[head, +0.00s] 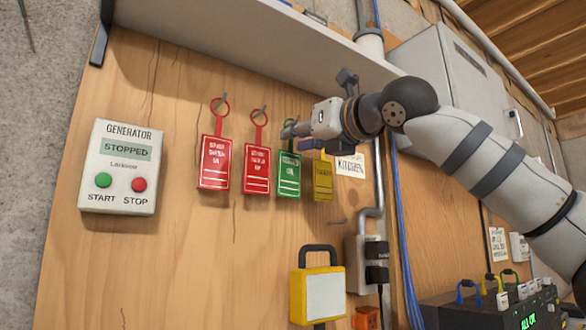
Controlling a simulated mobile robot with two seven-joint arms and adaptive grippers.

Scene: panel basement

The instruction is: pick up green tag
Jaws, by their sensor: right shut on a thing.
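The green tag (289,176) hangs against the wooden panel, between a red tag (257,169) and a yellow tag (323,178). My right gripper (287,132) comes in from the right and is shut at the top of the green tag, over its loop. The gripper covers most of that loop and its hook. A second red tag (215,163) hangs further left on its own hook. My left gripper does not show.
A generator box (121,165) with START and STOP buttons is on the left. A shelf (270,40) runs above the tags. A yellow-framed padlock-shaped item (318,293), outlets (370,262) and blue cables (405,240) are below right. A KITCHEN label (350,164) is beside the yellow tag.

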